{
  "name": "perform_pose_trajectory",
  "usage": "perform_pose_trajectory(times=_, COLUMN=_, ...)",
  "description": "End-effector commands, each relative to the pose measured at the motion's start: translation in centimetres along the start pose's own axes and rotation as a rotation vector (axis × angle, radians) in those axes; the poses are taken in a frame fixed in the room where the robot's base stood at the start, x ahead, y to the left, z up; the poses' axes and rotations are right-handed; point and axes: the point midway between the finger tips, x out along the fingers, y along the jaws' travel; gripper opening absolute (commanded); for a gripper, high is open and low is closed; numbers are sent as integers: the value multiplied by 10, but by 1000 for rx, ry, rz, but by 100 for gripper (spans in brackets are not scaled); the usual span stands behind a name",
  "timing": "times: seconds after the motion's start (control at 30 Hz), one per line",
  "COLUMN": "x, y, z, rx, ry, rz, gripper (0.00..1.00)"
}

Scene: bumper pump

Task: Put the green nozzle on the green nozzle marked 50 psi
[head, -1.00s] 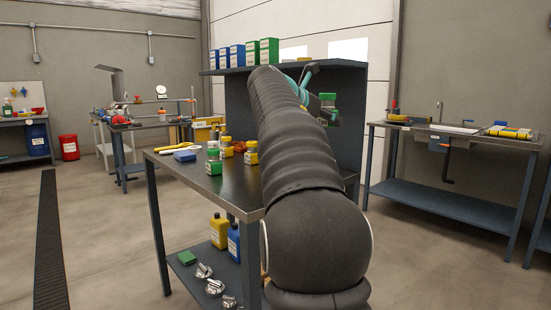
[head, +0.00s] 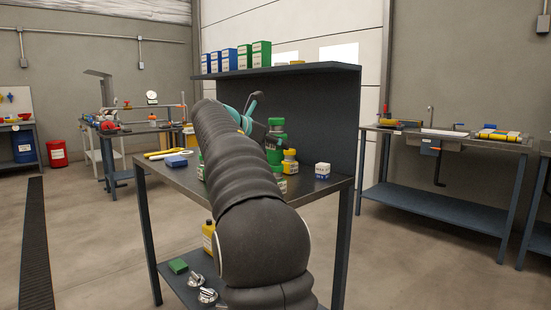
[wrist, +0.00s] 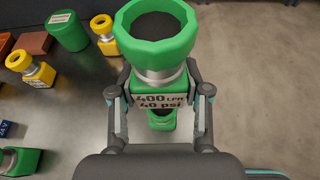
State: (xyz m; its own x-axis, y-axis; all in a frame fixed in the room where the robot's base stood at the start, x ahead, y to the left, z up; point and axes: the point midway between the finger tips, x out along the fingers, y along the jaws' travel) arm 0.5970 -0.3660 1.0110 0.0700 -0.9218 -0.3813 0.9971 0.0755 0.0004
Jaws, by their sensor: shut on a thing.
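My gripper (wrist: 160,105) is shut on a green nozzle (wrist: 156,42), whose plate reads 400 LPM, 40 psi. The held nozzle has a wide green ring, a silver neck and a dark opening. It also shows in the head view (head: 277,123), raised above the bench. A green part with a silver rim (wrist: 162,119) shows just below the plate, between the fingers; I cannot tell whether it touches the held nozzle. Another green nozzle (wrist: 20,161) is cut off at lower left in the wrist view. No 50 psi marking is readable.
Yellow nozzles (wrist: 40,73) (wrist: 106,43), a green can (wrist: 68,32) and brown blocks stand on the bench (head: 325,187). A white cube (head: 322,170) sits near its right end. A shelf with blue and green boxes (head: 261,54) rises behind. My arm hides much of the bench.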

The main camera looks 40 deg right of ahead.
Motion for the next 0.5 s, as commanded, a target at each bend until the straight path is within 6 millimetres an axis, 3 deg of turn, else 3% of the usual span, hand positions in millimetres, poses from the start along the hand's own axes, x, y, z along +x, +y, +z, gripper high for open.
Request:
perform_pose_trajectory(times=0.23, x=12, y=0, z=-32, rx=-2, ry=1, rz=2, gripper=2)
perform_pose_trajectory(times=0.5, x=14, y=0, z=-35, rx=0, ry=0, rz=2, gripper=2)
